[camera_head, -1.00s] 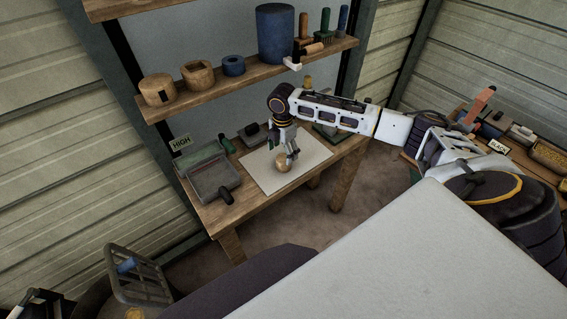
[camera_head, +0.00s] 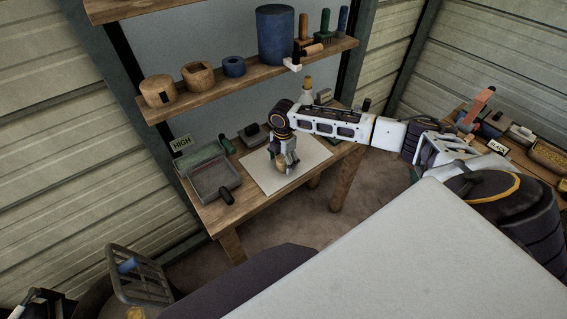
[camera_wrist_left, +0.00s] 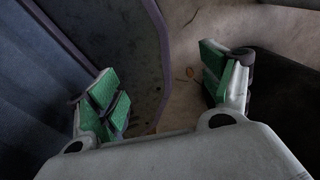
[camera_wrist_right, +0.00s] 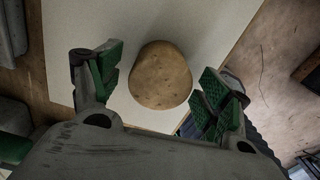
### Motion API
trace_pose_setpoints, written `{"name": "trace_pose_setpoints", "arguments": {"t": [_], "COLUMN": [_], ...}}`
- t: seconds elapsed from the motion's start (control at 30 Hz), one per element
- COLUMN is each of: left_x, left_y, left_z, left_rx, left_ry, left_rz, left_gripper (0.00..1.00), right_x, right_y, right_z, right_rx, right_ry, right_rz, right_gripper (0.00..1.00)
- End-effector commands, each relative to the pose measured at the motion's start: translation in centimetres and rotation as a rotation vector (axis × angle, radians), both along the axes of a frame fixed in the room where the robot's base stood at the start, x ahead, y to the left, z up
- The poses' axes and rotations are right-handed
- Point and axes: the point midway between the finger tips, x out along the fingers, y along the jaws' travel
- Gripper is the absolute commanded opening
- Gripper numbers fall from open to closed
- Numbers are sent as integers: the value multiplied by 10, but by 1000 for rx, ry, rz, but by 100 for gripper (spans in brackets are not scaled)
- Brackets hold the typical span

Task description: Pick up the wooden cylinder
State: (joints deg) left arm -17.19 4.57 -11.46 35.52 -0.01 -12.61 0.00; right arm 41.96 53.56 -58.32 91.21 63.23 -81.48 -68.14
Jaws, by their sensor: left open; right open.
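The wooden cylinder (camera_head: 281,163) stands on the white sheet on the workbench. In the right wrist view its round tan top (camera_wrist_right: 160,76) shows between and a little beyond the fingers. My right gripper (camera_head: 284,168) is over it in the head view, and the fingers hide part of it. In the right wrist view the right gripper (camera_wrist_right: 158,88) is open, with a gap between each green pad and the wood. My left gripper (camera_wrist_left: 162,88) is open and empty in the left wrist view, away from the bench.
The white sheet (camera_head: 308,158) lies on the wooden bench. Another bench with tools stands at the right.

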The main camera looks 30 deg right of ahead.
Motion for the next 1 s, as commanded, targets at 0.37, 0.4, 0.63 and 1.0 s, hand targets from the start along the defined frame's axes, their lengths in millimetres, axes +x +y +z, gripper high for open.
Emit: {"name": "trace_pose_setpoints", "arguments": {"t": [0.37,0.4,0.63,1.0], "left_x": [0,0,0,0], "left_y": [0,0,0,0], "left_z": [0,0,0,0], "left_rx": [0,0,0,0], "left_ry": [0,0,0,0], "left_rz": [0,0,0,0], "left_gripper": [80,80,80,80], "right_x": [0,0,0,0], "right_y": [0,0,0,0], "right_z": [-4,-4,-4,-3], "right_rx": [0,0,0,0], "right_ry": [0,0,0,0], "right_rz": [1,1,0,0], "right_gripper": [78,78,63,18]}}
